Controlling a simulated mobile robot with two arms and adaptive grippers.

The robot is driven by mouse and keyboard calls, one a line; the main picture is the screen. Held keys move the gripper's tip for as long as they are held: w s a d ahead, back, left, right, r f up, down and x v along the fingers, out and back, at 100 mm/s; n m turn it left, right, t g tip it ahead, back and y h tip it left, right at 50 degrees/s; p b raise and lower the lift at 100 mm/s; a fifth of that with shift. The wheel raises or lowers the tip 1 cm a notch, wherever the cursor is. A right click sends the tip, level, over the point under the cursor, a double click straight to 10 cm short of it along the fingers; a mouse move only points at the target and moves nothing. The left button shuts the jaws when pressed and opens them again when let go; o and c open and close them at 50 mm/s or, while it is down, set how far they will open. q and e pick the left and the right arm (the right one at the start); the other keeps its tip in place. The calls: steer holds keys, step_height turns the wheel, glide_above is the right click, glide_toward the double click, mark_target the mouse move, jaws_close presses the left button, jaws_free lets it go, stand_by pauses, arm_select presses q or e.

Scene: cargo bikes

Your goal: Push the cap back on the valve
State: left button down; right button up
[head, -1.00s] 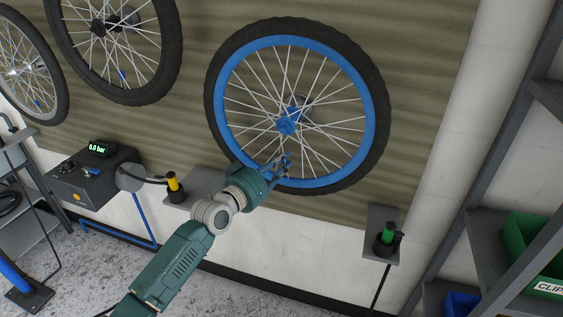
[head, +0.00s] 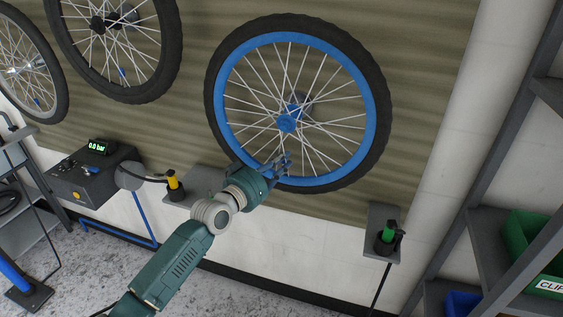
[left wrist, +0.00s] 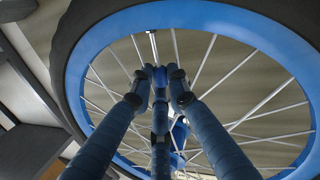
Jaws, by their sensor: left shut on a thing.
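The wheel with a blue rim (head: 225,127) and black tyre hangs on the wall in the head view. My left gripper (head: 281,163) is at the lower part of this rim, on its spoke side. In the left wrist view the blue fingers of my left gripper (left wrist: 160,78) close together on a small blue piece, which looks like the cap (left wrist: 160,76). A thin pale stem, apparently the valve (left wrist: 152,42), runs from the rim towards the fingertips. The fingers cover much of the cap, and I cannot tell whether it touches the valve. My right gripper is not in view.
Spokes (left wrist: 208,62) are close around the fingers. A grey pump box (head: 85,180) with a 0.0 bar display stands at left. A yellow tool (head: 173,182) and a green one (head: 387,232) sit on wall holders. A shelf with a green bin (head: 530,240) is at right.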

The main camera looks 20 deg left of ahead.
arm_select(q)
steer(key=shift+f+b, duration=0.35)
stand_by(0.5)
steer(key=c, duration=1.4)
jaws_free()
steer(key=shift+o, duration=0.2)
steer(key=shift+p+v, duration=1.3)
steer(key=shift+v, duration=1.3)
steer(key=p+v, duration=0.1)
steer(key=v, duration=0.4)
steer(key=shift+p, duration=0.4)
